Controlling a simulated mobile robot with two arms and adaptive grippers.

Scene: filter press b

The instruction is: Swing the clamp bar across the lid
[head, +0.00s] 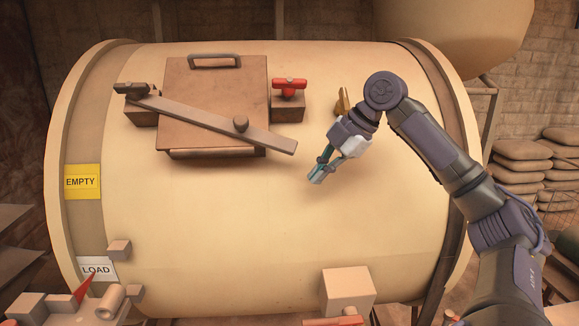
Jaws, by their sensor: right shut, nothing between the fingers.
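The brown square lid (215,85) with a handle at its far edge lies on top of the large cream drum. The clamp bar (205,116) is a long flat bar, pivoted at the lid's left and slanting across its near part. Its free end reaches past the lid's near right corner, and a round knob (240,124) stands on it. A red T-shaped handle (289,85) sits on a block right of the lid. My right gripper (318,175) is shut and empty, to the right of and nearer than the bar's free end, apart from it. My left gripper is not visible.
The cream drum (330,240) fills the middle, its near surface mostly clear. A brass-coloured piece (342,101) stands beside my right arm. A block (347,288) is at the front. EMPTY (82,181) and LOAD (97,269) labels are on the left rim.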

